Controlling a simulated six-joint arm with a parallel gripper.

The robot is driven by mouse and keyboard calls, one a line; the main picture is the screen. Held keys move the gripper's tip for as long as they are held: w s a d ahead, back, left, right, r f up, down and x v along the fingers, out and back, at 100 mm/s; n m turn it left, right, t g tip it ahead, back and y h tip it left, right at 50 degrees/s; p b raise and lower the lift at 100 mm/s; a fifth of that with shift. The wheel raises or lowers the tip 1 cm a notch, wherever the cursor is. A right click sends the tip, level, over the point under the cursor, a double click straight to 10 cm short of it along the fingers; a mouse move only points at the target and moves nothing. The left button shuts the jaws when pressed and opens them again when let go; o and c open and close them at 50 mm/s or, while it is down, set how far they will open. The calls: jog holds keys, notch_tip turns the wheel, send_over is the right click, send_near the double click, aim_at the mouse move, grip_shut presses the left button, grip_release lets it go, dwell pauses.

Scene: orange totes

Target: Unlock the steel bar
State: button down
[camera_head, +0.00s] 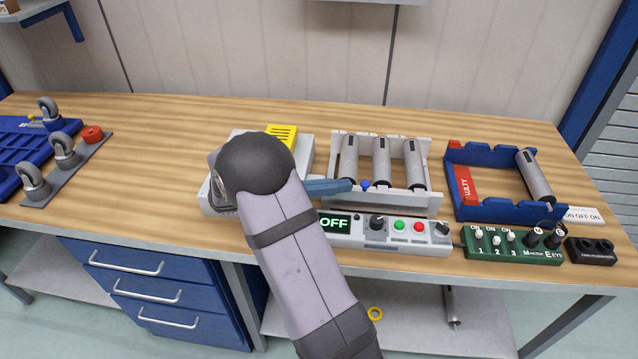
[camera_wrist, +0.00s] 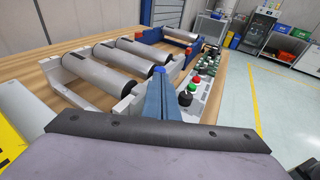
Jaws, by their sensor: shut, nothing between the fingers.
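Several steel bars, grey rollers, lie in a white frame (camera_head: 390,199) right of my arm; the left one (camera_head: 348,158), the middle one (camera_head: 380,160) and the right one (camera_head: 414,162) show clearly. A small bright blue knob (camera_head: 365,184) sits at the frame's front rail, near the left bar's end. My gripper (camera_head: 350,186) has blue fingers that are shut and empty, pointing right with the tips beside the knob. In the wrist view my gripper (camera_wrist: 159,82) reaches toward the blue knob (camera_wrist: 159,69); I cannot tell whether they touch. The fingers hide part of the front rail.
A control box (camera_head: 378,243) with an OFF display stands in front of the frame. Right of it are a green switch box (camera_head: 512,256) and a blue rack (camera_head: 498,208) with one roller (camera_head: 535,174). Caster wheels (camera_head: 64,149) are far left. The left-middle tabletop is clear.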

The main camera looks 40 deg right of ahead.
jog(key=shift+x, duration=1.3)
jog(key=s+d+p, duration=0.1)
jog(key=s+d, duration=0.1)
jog(key=shift+s+d, duration=0.4)
jog(key=shift+a, duration=0.1)
jog(key=b, duration=0.1)
send_near(365, 187)
jog(key=shift+s+r+v, duration=0.1)
jog(key=shift+v, duration=0.75)
jog(key=shift+s+r+v, duration=0.15)
jog(key=shift+v, duration=0.65)
jog(key=shift+s+r+v, duration=0.1)
jog(key=shift+v, duration=0.75)
